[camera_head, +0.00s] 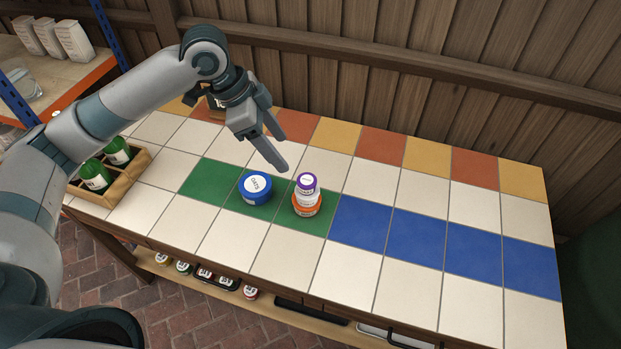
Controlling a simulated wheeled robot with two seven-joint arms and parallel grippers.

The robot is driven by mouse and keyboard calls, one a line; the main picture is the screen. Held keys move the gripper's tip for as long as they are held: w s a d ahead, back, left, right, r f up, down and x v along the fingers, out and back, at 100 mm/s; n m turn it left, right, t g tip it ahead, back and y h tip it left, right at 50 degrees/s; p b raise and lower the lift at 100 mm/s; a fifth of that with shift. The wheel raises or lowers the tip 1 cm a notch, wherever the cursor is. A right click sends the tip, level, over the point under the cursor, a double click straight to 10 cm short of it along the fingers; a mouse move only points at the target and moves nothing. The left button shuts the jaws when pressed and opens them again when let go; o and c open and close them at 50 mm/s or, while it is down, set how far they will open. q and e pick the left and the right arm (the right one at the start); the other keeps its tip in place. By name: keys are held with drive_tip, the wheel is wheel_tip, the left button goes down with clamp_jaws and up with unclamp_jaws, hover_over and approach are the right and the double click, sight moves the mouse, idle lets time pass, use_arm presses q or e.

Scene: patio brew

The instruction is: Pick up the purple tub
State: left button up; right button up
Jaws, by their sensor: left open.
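The purple tub (306,184) is a small white tub with a purple lid. It appears stacked on top of an orange-lidded tub (306,205), which stands on a green tile of the table. A blue tub (256,188) marked OATS stands just left of them on another green tile. My left gripper (280,152) is open and empty, above the table, up and left of the purple tub and apart from it. Its fingers point down and to the right. My right gripper is not in view.
The tiled table (382,287) is clear to the right, over its blue and white tiles. A dark item (216,103), partly hidden, stands behind my left wrist. A wooden wall (440,60) closes the back.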

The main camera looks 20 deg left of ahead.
use_arm(q)
drive_tip(key=shift+w+a+r, duration=0.2)
drive_tip(key=shift+a+r, duration=0.45)
drive_tip(key=shift+r, duration=0.15)
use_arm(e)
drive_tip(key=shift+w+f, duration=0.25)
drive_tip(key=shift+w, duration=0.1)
use_arm(q)
drive_tip(key=p, duration=0.3)
approach(305, 181)
drive_tip(key=x, duration=0.5)
drive_tip(key=shift+f, duration=0.1)
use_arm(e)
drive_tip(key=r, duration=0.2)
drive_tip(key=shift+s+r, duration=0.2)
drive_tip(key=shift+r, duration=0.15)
